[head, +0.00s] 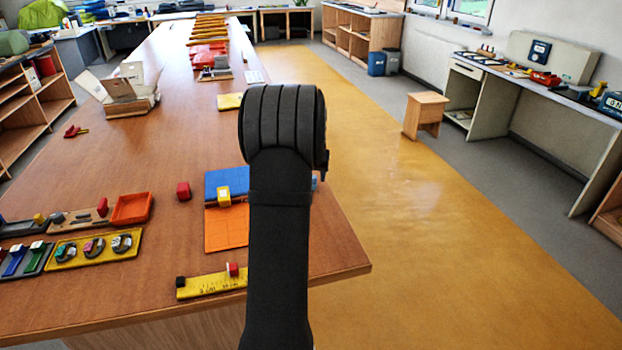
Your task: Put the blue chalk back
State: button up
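A dark grey tray (32,266) at the left front of the table holds several small coloured pieces. One is a long blue piece (14,261), and beside it is a green piece (36,258). I cannot tell whether the blue piece is the blue chalk. A small bit of light blue shows just right of my arm near the blue mat, mostly hidden, and I cannot tell what it is. My black arm stands up through the middle of the view and covers part of the table. My gripper is not visible.
A yellow tray (68,254) with several round items and an orange tray (132,208) stand at the left.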

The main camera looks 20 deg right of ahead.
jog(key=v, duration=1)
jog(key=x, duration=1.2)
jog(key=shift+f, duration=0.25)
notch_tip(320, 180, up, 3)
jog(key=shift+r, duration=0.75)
